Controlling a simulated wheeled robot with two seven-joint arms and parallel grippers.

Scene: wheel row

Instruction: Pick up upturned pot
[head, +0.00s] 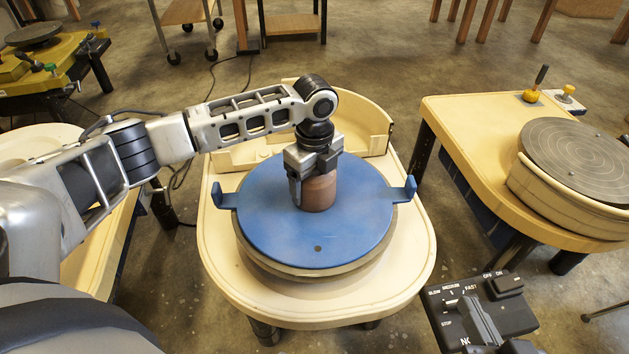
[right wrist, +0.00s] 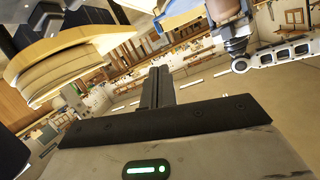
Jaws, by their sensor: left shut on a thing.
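The upturned pot (head: 319,193) is a small brown cylinder standing on the blue bat (head: 330,240) of the middle wheel. My left gripper (head: 311,180) comes down over it from above, shut on the pot, with one finger showing on its left side. The gripper hides the pot's top and far side. In the right wrist view the pot (right wrist: 224,10) shows at the top edge, beside my left gripper (right wrist: 236,44). My right gripper (right wrist: 161,75) has its dark fingers together, with nothing visible between them, apart from the pot.
The blue bat has upright lugs at its left and right edges. A cream splash pan (head: 378,125) stands behind it. Another wheel (head: 580,160) is at the right, with small tools on its table. A dark control box (head: 480,305) is at the lower right.

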